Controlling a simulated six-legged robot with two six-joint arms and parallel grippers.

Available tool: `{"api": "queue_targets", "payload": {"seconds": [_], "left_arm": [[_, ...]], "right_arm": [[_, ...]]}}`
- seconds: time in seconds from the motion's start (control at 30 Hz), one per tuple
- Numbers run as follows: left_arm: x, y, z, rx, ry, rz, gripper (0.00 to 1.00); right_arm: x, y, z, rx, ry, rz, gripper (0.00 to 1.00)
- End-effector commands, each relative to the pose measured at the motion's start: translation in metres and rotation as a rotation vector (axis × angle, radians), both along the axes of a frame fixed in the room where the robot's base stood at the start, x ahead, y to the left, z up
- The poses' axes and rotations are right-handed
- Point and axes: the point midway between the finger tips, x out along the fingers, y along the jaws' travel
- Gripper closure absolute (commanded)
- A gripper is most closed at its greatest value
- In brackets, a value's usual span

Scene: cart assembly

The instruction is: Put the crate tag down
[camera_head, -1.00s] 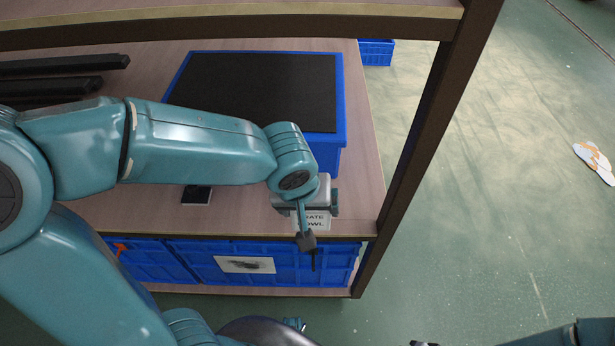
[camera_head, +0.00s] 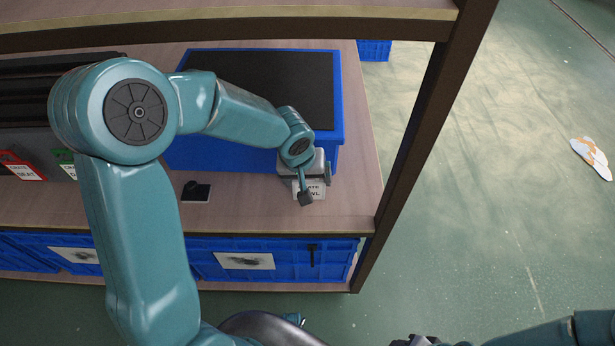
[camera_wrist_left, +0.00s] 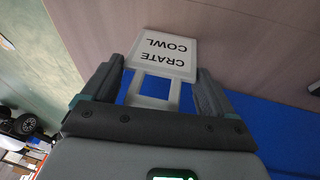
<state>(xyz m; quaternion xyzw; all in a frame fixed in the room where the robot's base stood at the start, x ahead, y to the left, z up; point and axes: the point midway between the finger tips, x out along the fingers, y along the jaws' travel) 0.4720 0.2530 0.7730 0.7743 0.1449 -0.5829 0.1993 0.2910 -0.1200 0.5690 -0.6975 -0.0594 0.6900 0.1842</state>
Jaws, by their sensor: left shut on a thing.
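The crate tag (camera_head: 317,188) is a white plate lettered "CRATE COWL", with an open frame at its held end. In the left wrist view the tag (camera_wrist_left: 164,52) sits between the two dark fingers of my left gripper (camera_wrist_left: 157,88), which is shut on it. In the head view my left gripper (camera_head: 308,188) is over the shelf, close in front of the blue crate's right end. I cannot tell whether the tag touches the shelf. My right gripper (camera_head: 420,341) shows only partly at the bottom edge; its jaw state is unclear.
The blue crate (camera_head: 225,157) with a dark top stands on the wooden shelf (camera_head: 240,212). A small black item (camera_head: 196,191) lies left of the gripper. Red (camera_head: 20,167) and green (camera_head: 66,160) tags are at the left. A dark post (camera_head: 425,130) rises at the right.

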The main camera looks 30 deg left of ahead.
Motion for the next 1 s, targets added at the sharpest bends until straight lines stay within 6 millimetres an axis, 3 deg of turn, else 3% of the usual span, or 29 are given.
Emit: {"api": "queue_targets", "payload": {"seconds": [0.37, 0.4, 0.43, 0.77, 1.0], "left_arm": [[0.001, 0.0, -0.004, 0.0, -0.002, 0.0, 0.43], [0.001, 0.0, -0.002, 0.0, -0.002, 0.0, 0.04], [0.001, 0.0, -0.002, 0.0, -0.001, 0.0, 0.0], [0.0, 0.0, 0.008, 0.001, -0.004, 0.0, 0.0], [-0.015, 0.001, 0.06, 0.001, -0.008, 0.0, 0.0]], "right_arm": [[0.0, 0.0, -0.005, 0.0, 0.0, 0.0, 0.57], [0.0, 0.0, -0.003, 0.0, 0.0, 0.0, 0.57], [0.0, 0.0, -0.003, 0.0, 0.0, 0.0, 0.57], [0.0, 0.0, 0.003, 0.0, -0.001, 0.0, 0.57], [0.0, 0.0, 0.012, 0.0, 0.0, 0.0, 0.57]]}}
